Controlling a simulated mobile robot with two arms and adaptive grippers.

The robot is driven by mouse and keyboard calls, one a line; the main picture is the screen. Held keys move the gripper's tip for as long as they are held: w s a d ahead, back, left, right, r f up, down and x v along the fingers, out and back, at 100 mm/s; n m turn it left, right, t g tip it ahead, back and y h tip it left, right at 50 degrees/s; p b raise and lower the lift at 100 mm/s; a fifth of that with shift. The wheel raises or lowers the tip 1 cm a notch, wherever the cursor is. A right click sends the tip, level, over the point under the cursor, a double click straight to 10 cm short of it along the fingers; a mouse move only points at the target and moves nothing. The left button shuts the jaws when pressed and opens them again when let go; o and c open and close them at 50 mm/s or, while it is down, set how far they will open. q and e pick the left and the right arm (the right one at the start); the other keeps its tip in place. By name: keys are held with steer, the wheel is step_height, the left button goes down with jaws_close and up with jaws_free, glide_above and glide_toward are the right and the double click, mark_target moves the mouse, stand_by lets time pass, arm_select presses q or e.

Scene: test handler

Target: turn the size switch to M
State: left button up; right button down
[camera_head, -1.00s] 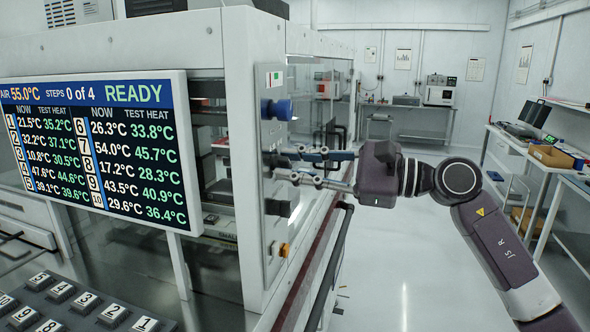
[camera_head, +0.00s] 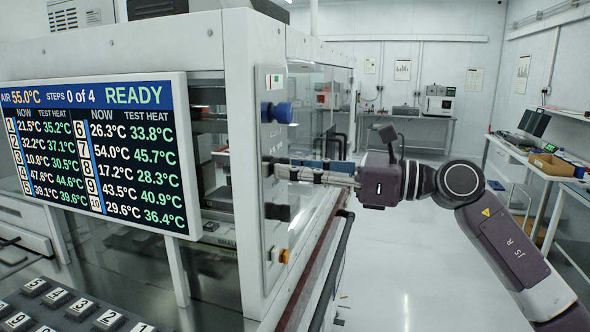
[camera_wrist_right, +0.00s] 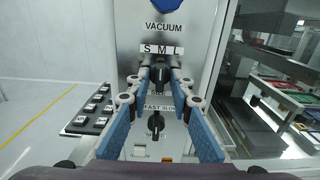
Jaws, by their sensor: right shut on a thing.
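The size switch (camera_wrist_right: 160,74) is a dark knob under the letters S, M and L (camera_wrist_right: 161,49) on the light control panel (camera_wrist_right: 136,72) in the right wrist view. My right gripper (camera_wrist_right: 160,80) is shut on this knob, one blue-padded finger on each side. In the head view my right gripper (camera_head: 277,171) reaches in from the right, its fingertips at the panel. The fingers partly hide the knob, and I cannot tell which letter it points to. My left gripper is not in view.
A second dark knob (camera_wrist_right: 156,126) sits below, under the FAST SLOW label. A blue knob (camera_head: 278,112) is above, by the VACUUM label. An orange button (camera_head: 284,256) is lower down. A display (camera_head: 95,150) and a keypad (camera_head: 75,310) stand left. The floor at right is open.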

steer(key=shift+r, duration=0.2)
stand_by(0.3)
steer(key=c, duration=2.1)
jaws_free()
steer(key=shift+f, duration=0.1)
steer(key=v, duration=1.2)
